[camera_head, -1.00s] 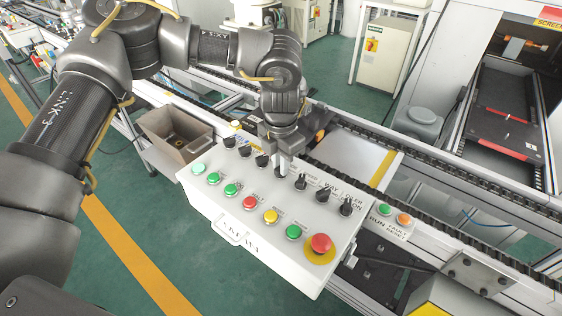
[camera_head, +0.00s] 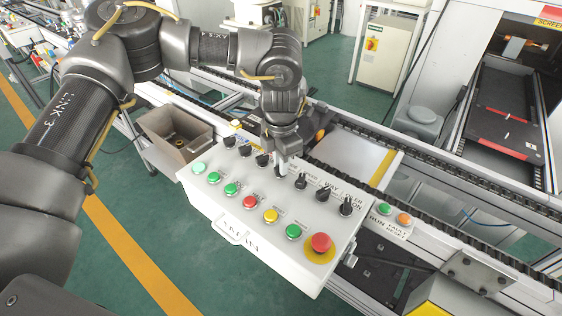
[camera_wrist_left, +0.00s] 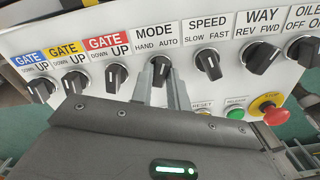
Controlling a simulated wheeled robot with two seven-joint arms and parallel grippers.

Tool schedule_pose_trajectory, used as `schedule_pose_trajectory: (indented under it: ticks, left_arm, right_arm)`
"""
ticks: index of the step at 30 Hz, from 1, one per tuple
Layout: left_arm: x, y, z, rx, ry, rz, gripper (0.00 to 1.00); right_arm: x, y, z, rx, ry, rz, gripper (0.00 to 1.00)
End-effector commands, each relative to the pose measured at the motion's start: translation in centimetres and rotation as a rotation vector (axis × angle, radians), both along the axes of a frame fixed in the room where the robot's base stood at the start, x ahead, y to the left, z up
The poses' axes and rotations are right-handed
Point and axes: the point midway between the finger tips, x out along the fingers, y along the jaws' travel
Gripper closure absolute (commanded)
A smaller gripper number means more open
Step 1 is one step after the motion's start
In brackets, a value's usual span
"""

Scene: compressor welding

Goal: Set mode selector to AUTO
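The mode selector (camera_wrist_left: 161,68) is a black rotary knob under the MODE label, with HAND on the left and AUTO on the right. It sits on the white control box (camera_head: 222,213). My left gripper (camera_head: 281,168) reaches down onto the back row of knobs. In the left wrist view, the two grey fingers of my left gripper (camera_wrist_left: 161,80) stand on either side of the mode selector. The fingers partly hide the knob, so its exact setting is unclear. Whether the fingers press on it is also unclear. My right gripper is not in view.
The SPEED knob (camera_wrist_left: 208,65) is close on the right and a GATE knob (camera_wrist_left: 116,77) on the left. Coloured push buttons and a red emergency stop (camera_head: 320,243) line the box's front. A conveyor rail (camera_head: 440,205) runs behind the box.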

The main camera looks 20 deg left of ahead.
Motion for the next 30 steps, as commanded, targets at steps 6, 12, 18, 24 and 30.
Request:
schedule_pose_trajectory:
  ticks: [6, 12, 18, 24, 30]
  left_arm:
    - [0.0, 0.0, 0.0, 0.0, 0.0, 0.001, 0.64]
    - [0.0, 0.0, 0.0, 0.0, 0.001, 0.001, 0.64]
    - [0.1, 0.0, 1.9, -0.001, -0.003, 0.001, 0.64]
    - [0.0, 0.0, 6.0, 0.0, -0.003, 0.002, 0.64]
    - [0.0, 0.0, 9.4, 0.001, -0.002, 0.001, 0.64]
  right_arm:
    - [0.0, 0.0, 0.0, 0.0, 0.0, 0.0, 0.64]
    - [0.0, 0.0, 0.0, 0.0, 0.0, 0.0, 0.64]
    - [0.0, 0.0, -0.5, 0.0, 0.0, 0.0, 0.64]
    - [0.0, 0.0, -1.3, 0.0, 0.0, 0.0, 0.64]
    - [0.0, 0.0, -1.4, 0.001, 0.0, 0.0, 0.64]
